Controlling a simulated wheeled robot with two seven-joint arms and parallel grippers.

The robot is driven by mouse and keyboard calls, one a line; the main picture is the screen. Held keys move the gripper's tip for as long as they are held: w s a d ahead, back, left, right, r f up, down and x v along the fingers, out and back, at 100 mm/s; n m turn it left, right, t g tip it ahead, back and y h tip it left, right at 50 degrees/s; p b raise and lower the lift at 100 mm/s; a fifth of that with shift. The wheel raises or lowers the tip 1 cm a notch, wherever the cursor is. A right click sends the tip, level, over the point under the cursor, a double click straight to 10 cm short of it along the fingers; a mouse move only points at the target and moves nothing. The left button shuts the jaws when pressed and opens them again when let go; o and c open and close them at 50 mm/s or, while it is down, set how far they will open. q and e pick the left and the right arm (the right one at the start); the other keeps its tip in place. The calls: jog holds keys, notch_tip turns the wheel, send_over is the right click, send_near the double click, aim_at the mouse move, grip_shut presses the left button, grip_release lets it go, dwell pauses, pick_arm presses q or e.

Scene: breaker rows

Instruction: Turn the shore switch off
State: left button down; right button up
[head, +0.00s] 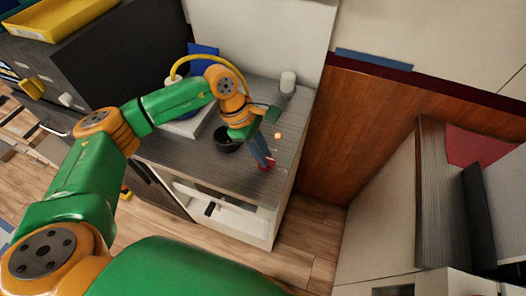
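My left arm comes in from the left and reaches over a grey counter (185,150). Its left gripper (268,116) hangs over the right part of the counter, small and seen at an angle. I cannot tell whether its fingers are open or shut. A narrow blue-grey piece with a red end (267,165) shows just below it; I cannot tell whether they touch. I cannot make out a switch labelled shore or a row of breakers in this view. My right gripper is not in view.
A dark round bowl (224,139), a white cylinder (288,81) and a small orange ball (278,135) are on or above the counter near the gripper. A yellow tray (58,16) tops the dark cabinet at left. A brown wooden panel (345,130) stands right of the counter.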

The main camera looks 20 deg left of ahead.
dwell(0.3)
pick_arm(q)
jog(key=n+b, duration=0.1)
jog(key=n, duration=0.1)
jog(key=n+t+b, duration=0.1)
jog(key=n, duration=0.1)
jog(key=shift+s+f+t, duration=0.1)
jog(key=shift+f+t, duration=0.05)
jog(key=shift+t, duration=0.15)
jog(key=n+b, duration=0.2)
jog(key=n+t+y+b, duration=0.1)
jog(key=n+b, duration=0.1)
jog(key=shift+s+d+f+n+t, duration=0.1)
jog(key=shift+n+t, duration=0.2)
jog(key=n+y+b, duration=0.1)
jog(key=n+b, duration=0.1)
jog(key=n+t+b, duration=0.1)
jog(key=n+b, duration=0.1)
jog(key=n, duration=0.1)
jog(key=shift+d+y+b, duration=0.15)
jog(key=shift+y+b, duration=0.15)
jog(key=shift+y, duration=0.1)
jog(key=shift+s+d+r+n+t+y+b, duration=0.15)
jog(key=shift+n+y+b, duration=0.25)
jog(key=shift+n+b, duration=0.45)
jog(key=shift+w+a+r+n+t+y+b, duration=0.15)
jog(key=shift+n+y+b, duration=0.3)
jog(key=shift+n, duration=0.8)
jog(key=shift+s, duration=0.1)
